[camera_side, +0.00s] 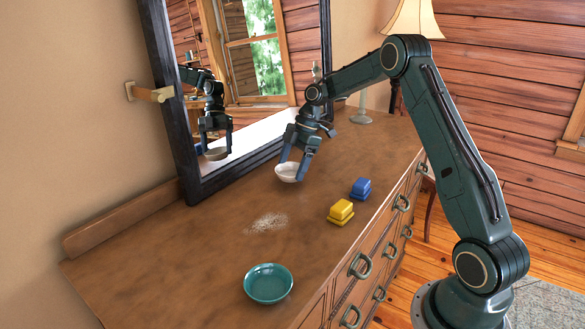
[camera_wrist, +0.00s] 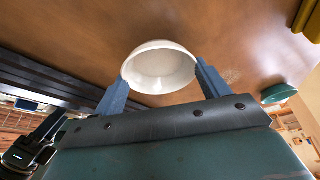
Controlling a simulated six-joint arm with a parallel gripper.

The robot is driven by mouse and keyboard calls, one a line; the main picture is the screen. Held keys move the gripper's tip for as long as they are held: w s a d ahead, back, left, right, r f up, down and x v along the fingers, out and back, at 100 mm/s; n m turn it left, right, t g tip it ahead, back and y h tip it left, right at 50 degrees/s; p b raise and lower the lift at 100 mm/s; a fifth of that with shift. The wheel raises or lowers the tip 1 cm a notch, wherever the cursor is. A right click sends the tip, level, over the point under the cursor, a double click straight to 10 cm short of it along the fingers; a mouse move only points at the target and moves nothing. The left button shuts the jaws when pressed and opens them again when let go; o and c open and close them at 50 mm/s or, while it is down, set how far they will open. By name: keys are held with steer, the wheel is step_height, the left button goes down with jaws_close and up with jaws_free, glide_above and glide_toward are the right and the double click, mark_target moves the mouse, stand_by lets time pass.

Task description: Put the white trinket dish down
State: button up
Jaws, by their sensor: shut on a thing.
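The white trinket dish (camera_side: 287,172) is a small round bowl held at the mirror side of the wooden dresser top (camera_side: 200,255). My gripper (camera_side: 293,168) is shut on it, with one finger at each side of the dish. In the wrist view the dish (camera_wrist: 160,68) sits between the two blue-grey fingers of my gripper (camera_wrist: 163,85), its hollow showing and empty. I cannot tell whether the dish touches the dresser top or hangs slightly above it.
A teal dish (camera_side: 268,283) stands at the near end. A pale powdery patch (camera_side: 268,222) marks the wood. The dark-framed mirror (camera_side: 262,140) stands close behind the white dish.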

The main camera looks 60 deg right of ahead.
steer(key=shift+f, duration=1)
steer(key=shift+f, duration=0.1)
steer(key=o, duration=1)
steer(key=shift+v, duration=6.1)
